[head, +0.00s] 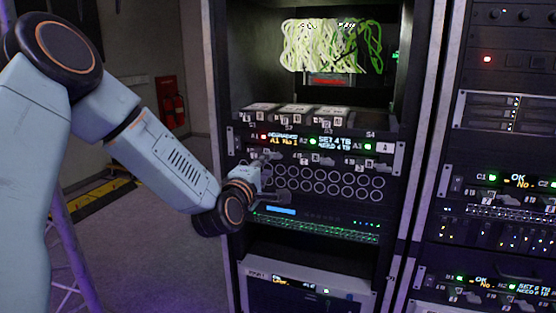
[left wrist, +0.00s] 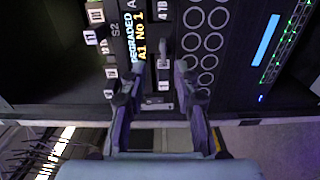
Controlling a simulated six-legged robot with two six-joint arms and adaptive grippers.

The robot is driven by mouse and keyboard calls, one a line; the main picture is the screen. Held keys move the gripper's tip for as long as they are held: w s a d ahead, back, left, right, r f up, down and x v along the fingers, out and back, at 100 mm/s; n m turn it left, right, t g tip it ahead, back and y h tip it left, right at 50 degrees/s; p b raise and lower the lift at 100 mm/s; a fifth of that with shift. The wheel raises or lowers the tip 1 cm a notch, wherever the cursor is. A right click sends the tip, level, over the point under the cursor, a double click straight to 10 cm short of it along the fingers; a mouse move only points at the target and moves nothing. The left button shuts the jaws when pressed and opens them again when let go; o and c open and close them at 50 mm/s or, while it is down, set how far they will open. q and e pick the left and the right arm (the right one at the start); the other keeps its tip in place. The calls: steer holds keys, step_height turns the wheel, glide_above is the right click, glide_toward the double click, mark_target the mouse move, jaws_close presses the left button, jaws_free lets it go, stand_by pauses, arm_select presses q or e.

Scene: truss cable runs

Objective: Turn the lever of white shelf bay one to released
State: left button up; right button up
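The shelf unit marked A (head: 385,147) spans the middle rack, with displays and small levers along its front. Its leftmost display (head: 283,140) reads degraded and A1 No 1, with a red light at A1; the display also shows in the left wrist view (left wrist: 146,38). A small lever fitting with a white tag marked 1 (left wrist: 163,86) lies between my left fingers in the left wrist view. Its exact angle is unclear. My left gripper (head: 272,183) is at the unit's lower left; in the left wrist view (left wrist: 160,72) its fingers are apart. My right gripper is out of view.
A panel of round ports (head: 330,182) lies just right of my left gripper. Green cables (head: 335,46) hang above the unit. Another rack (head: 500,150) stands to the right. Open floor (head: 150,230) lies left of the rack.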

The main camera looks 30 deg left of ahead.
mark_target(274, 157)
arm_select(q)
steer(key=x, duration=0.6)
steer(key=shift+w+f, duration=0.1)
steer(key=shift+w, duration=0.1)
steer(key=shift+w+a+f, duration=0.15)
steer(key=shift+a+f, duration=0.15)
steer(key=shift+a, duration=0.25)
steer(key=shift+d+r, duration=0.2)
steer(key=shift+d, duration=0.25)
steer(key=c, duration=0.4)
steer(key=shift+c, duration=0.9)
steer(key=shift+a, duration=0.2)
jaws_close()
